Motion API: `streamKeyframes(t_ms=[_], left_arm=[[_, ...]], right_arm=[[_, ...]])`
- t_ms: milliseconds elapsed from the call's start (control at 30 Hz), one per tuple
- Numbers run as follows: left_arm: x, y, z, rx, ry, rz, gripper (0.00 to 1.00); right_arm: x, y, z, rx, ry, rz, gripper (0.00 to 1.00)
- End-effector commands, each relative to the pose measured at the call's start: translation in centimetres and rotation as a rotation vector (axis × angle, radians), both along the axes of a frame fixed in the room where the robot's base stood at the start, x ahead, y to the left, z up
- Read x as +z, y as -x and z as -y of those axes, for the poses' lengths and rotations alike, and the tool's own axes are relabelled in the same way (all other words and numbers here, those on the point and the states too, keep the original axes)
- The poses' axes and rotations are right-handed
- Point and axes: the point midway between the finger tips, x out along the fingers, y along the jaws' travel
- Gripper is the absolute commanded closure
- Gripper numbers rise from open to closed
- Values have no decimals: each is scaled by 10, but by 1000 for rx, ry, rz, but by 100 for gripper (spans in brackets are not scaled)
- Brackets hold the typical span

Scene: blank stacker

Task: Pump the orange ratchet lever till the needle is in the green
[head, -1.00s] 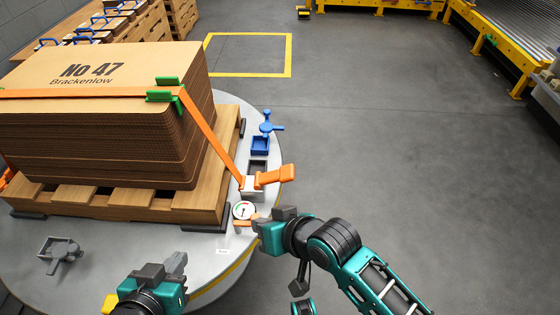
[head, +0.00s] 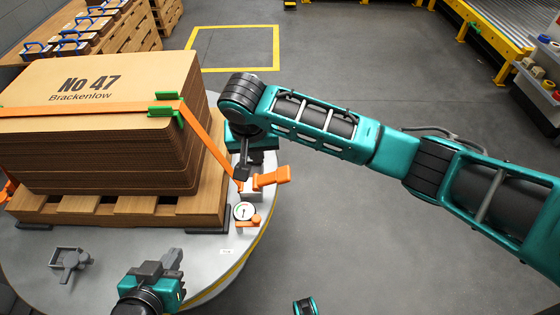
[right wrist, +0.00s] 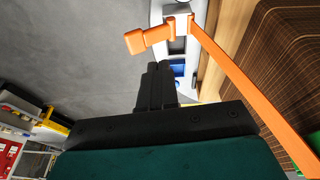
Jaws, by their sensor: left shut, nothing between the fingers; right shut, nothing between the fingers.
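The orange ratchet lever (head: 271,177) sticks out to the right from its mount at the table's right edge; it also shows in the right wrist view (right wrist: 148,38). The white gauge (head: 244,211) is just in front of it; its thin needle is too small to read surely. An orange strap (head: 206,136) runs from the ratchet up over the stack. My right gripper (head: 243,172) is shut and empty, just behind and left of the lever, apart from it in the right wrist view (right wrist: 157,68). My left gripper (head: 174,262) is shut and empty at the table's front.
A stack of cardboard blanks (head: 110,145) sits on a wooden pallet (head: 120,207) on the round grey table (head: 190,245). A grey clamp-like fitting (head: 70,262) stands at the front left. A blue part (right wrist: 179,70) lies beyond my right gripper. The floor to the right is free.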

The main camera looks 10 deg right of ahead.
Motion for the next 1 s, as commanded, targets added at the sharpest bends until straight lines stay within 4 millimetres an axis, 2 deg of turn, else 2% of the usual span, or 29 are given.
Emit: streamKeyframes(t_ms=[33, 200, 633, 767, 1000], left_arm=[[2, 1, -1, 0, -2, -2, 100], [3, 2, -2, 0, -5, -3, 100], [1, 2, -2, 1, -5, -4, 100], [-4, 2, -2, 1, -5, -4, 100], [-23, 3, -1, 0, -2, -11, 100]], right_arm=[[9, -6, 6, -25, 26, 5, 100], [21, -13, 19, -85, 79, 7, 100], [22, -14, 21, -96, 88, 8, 100], [12, -16, 23, -96, 89, 7, 100], [-33, -28, 33, -99, 91, 8, 100]])
